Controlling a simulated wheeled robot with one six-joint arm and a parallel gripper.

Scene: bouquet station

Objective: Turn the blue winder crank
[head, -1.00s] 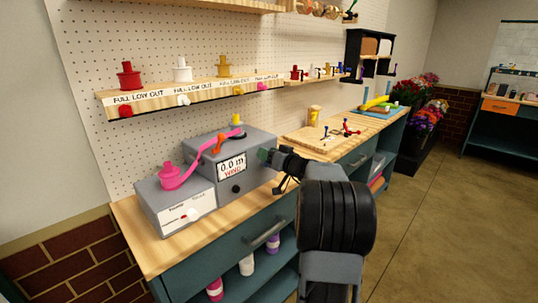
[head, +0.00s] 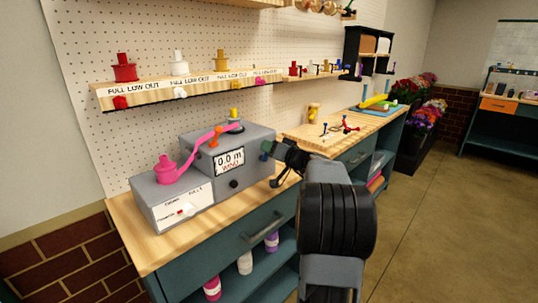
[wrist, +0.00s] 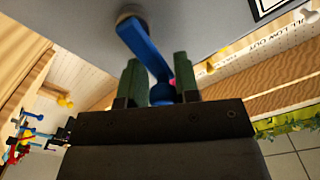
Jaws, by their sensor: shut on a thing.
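The blue winder crank (wrist: 143,45) shows in the wrist view, its arm slanting from a round hub on the grey winder housing down to a knob. My gripper (wrist: 158,78) has its green fingers on both sides of the knob and is shut on it. In the head view my gripper (head: 267,151) is at the right side of the grey winder box (head: 200,157); the crank is hidden there. The winder's display (head: 229,161) appears to read 0.0 m. A pink ribbon (head: 194,158) runs from a pink spool (head: 166,172) up past an orange part (head: 214,137).
A label shelf (head: 190,89) with red, white and yellow spools hangs above the winder. A wooden board (head: 310,134) with small tools lies to the right on the bench. The bench front (head: 137,238) is clear. Flowers (head: 427,113) stand at the far right.

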